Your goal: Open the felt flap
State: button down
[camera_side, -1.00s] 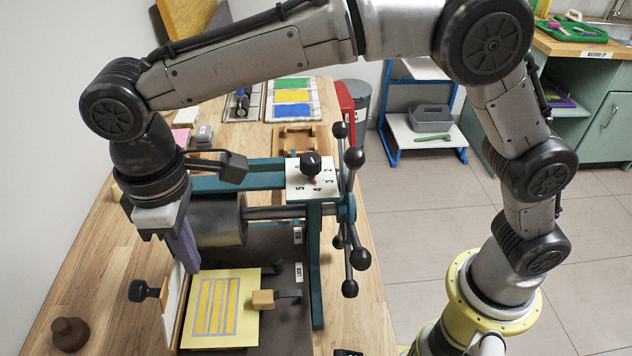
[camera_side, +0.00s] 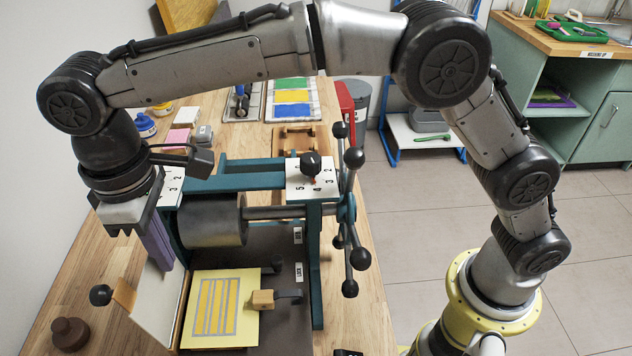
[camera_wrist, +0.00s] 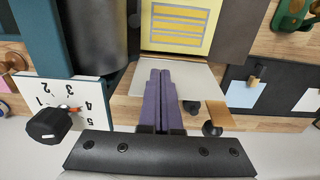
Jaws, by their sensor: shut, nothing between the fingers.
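The felt flap (camera_side: 158,302) is a pale panel along the left edge of the press bed. It leans outward to the left, with its pale inner face showing. A wooden block (camera_side: 124,293) with a black knob (camera_side: 101,295) is on its outer edge. In the wrist view, the flap (camera_wrist: 200,82) lies behind and beside my fingers. My gripper (camera_side: 163,264) points down at the flap's inner side, its purple fingers closed together and empty. It also shows in the wrist view (camera_wrist: 160,72). I cannot tell whether the fingertips touch the flap.
A yellow printed sheet (camera_side: 235,328) lies on the bed, with a wooden-tipped clip (camera_side: 263,299) at its right. The roller (camera_side: 213,222) and teal frame with numbered dial (camera_side: 311,165) stand behind. A brown weight (camera_side: 69,334) sits at the front left.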

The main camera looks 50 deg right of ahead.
jog(key=shift+s+d+r, duration=0.2)
jog(key=shift+r, duration=0.7)
jog(key=shift+s+d+r, duration=0.25)
jog(key=shift+r, duration=0.65)
jog(key=shift+s+d+r, duration=0.2)
jog(key=shift+r, duration=0.7)
jog(key=w+d+r+m+t, duration=0.1)
jog(key=w+d+r+m, duration=0.15)
jog(key=d+r, duration=0.5)
jog(key=s+d+r+m+t+y, duration=0.1)
jog(key=s+d+r, duration=0.15)
jog(key=d, duration=0.65)
jog(key=s+d+r+m+t, duration=0.1)
jog(key=s+d+r+m, duration=0.15)
jog(key=d, duration=0.55)
jog(key=s+d+f+m+t, duration=0.2)
jog(key=s+d+f, duration=0.3)
jog(key=s+d, duration=0.5)
jog(key=s+d+f, duration=0.1)
jog(key=s+f, duration=0.1)
jog(key=f, duration=0.3)
jog(key=s+d+f+m+h, duration=0.1)
jog(key=s+f, duration=0.2)
jog(key=f, duration=0.2)
jog(key=shift+s+d+f+t, duration=0.15)
jog(key=shift+s+f+t, duration=0.15)
jog(key=shift+f, duration=0.05)
